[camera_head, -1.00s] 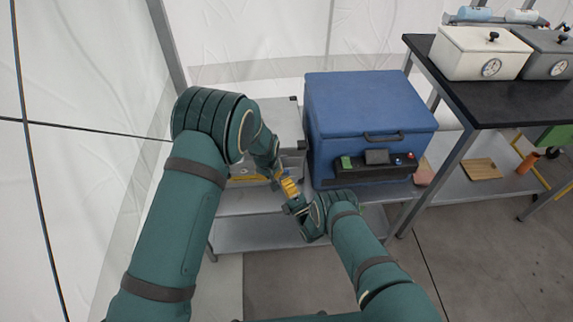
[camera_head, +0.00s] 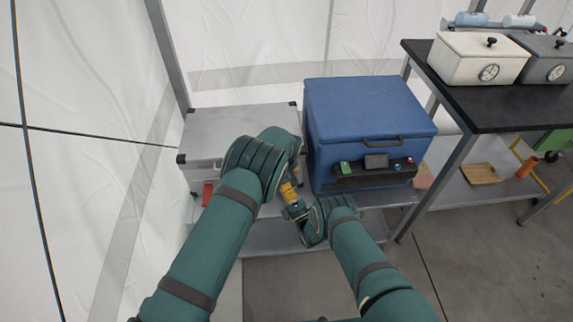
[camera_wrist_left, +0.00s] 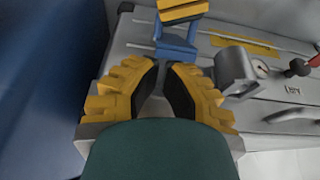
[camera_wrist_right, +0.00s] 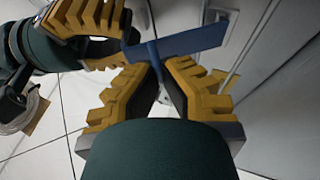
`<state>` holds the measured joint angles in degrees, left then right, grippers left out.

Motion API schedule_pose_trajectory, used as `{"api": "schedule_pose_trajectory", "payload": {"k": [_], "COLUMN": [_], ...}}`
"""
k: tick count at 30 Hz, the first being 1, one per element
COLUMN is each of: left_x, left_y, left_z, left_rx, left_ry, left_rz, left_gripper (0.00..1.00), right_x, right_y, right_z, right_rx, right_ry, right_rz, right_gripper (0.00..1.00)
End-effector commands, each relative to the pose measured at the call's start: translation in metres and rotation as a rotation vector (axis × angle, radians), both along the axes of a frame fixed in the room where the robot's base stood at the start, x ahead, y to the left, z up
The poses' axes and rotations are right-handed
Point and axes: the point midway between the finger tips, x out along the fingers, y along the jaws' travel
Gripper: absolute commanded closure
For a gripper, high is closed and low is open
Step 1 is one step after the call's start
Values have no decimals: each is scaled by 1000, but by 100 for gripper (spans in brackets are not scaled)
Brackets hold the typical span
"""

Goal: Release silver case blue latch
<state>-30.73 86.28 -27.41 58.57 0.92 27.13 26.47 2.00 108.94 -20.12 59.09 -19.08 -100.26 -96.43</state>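The silver case (camera_head: 235,128) stands on a shelf left of the blue box, its front partly behind my left arm. The blue latch (camera_wrist_left: 176,46) is a bracket just beyond my left fingertips (camera_wrist_left: 162,66). My left fingers are close together; I cannot tell whether they touch the latch. My right gripper (camera_head: 288,192) is at the case front. In the right wrist view its fingertips (camera_wrist_right: 158,68) close around the stem of the blue piece (camera_wrist_right: 192,42). My left gripper (camera_wrist_right: 100,40) is at that piece's left end.
A large blue box (camera_head: 365,110) with a control panel is close on the right. A black-topped table (camera_head: 490,100) with gauge boxes is farther right. On the case front, a grey cylinder (camera_wrist_left: 236,72) and dark knob (camera_wrist_left: 297,68) are near my left fingers. The floor in front is clear.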

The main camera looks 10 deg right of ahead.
Motion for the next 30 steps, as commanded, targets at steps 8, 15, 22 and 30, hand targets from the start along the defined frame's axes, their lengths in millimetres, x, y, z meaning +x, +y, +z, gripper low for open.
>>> {"api": "schedule_pose_trajectory", "payload": {"k": [8, 15, 22, 30], "left_x": [4, 4, -6, -10], "left_y": [0, 0, 0, 0], "left_z": [-12, -12, -18, -20], "left_rx": [1, 1, 1, 2], "left_ry": [1, 1, 2, 7], "left_rz": [0, 0, 0, 1], "left_gripper": [100, 100, 100, 100], "right_x": [0, 1, 1, 2], "right_y": [1, 1, 1, 0], "right_z": [0, 0, 0, 3], "right_rx": [-1, -1, -1, 0], "right_ry": [3, 3, 2, -5], "right_rz": [1, 0, 1, 0], "right_gripper": [100, 100, 100, 100]}}
